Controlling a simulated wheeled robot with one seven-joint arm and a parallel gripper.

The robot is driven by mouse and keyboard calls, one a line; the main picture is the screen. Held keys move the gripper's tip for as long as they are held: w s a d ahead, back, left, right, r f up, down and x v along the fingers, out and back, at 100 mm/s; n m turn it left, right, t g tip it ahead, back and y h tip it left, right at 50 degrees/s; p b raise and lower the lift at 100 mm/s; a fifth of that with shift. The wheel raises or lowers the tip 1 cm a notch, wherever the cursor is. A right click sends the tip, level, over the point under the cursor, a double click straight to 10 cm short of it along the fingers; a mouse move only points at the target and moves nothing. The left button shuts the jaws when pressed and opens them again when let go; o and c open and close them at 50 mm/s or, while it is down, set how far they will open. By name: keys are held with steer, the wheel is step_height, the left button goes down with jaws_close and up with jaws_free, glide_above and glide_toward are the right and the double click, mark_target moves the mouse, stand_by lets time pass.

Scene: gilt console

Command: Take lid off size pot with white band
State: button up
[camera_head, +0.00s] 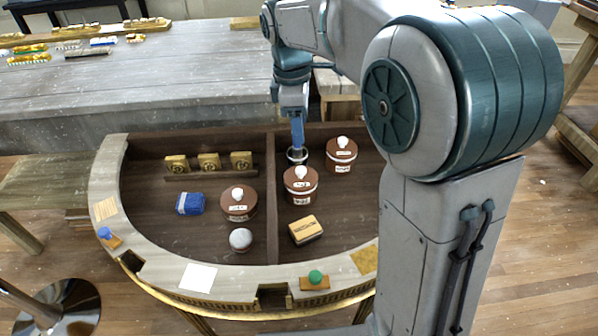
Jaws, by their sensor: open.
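Three brown pots with lids and white knobs stand on the dark top of the console: a left pot (239,208), a middle pot (301,188) and a right pot (341,156). Each shows pale marks on its front and lid, too small to read. I cannot tell which one has the white band. All three lids sit on their pots. My gripper (297,155) hangs from above, just behind the middle pot and left of the right pot. It is open and seems to hold nothing; its fingertips are small and partly unclear.
The console (225,281) has a raised pale rim and a middle divider. My arm covers the right side.

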mark_target(301, 169)
steer(key=shift+n, duration=0.8)
steer(key=f, duration=0.4)
steer(key=w+f+b, duration=0.1)
steer(key=f, duration=0.4)
steer(key=f+b, duration=0.1)
steer(key=f, duration=0.4)
steer(key=shift+w+d+f, duration=0.1)
steer(key=shift+w+d, duration=0.05)
steer(key=shift+w, duration=0.1)
steer(key=c, duration=1.1)
